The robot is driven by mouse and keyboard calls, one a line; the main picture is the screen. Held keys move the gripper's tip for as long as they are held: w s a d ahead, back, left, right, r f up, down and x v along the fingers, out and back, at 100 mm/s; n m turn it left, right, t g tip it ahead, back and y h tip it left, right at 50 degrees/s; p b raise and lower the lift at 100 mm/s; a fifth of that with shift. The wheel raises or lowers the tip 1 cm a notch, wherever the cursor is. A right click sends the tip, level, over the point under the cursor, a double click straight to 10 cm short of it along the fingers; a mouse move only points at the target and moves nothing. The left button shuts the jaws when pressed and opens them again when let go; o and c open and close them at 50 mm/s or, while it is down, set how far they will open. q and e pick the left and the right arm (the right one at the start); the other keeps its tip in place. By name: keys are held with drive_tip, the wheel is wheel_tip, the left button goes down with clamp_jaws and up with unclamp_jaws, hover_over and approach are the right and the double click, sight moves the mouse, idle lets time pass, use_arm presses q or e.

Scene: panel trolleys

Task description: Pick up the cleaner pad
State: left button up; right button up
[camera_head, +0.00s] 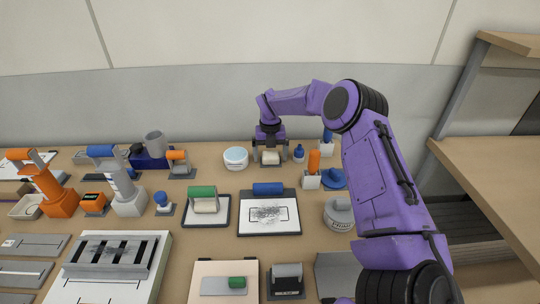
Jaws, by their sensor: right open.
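My right gripper (269,152) is at the back of the table, pointing down, with its fingers apart. A small pale block (270,158), which looks like the cleaner pad, sits low between or just behind the fingers. I cannot tell whether the fingers touch it. My left gripper is not in view.
A white round tub (236,157) stands just left of the gripper and a small blue bottle (299,154) just right. A wall closes the back.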

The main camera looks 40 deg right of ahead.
drive_tip(key=shift+s, duration=0.15)
drive_tip(key=c, duration=1)
drive_tip(key=shift+c, duration=0.2)
drive_tip(key=shift+r, duration=0.55)
drive_tip(key=s+a+r+b, duration=0.2)
drive_tip(key=s+a+r, duration=0.5)
drive_tip(key=s+r, duration=0.4)
drive_tip(key=shift+s+a+r, duration=0.2)
drive_tip(key=shift+s+r, duration=0.2)
drive_tip(key=shift+s, duration=0.05)
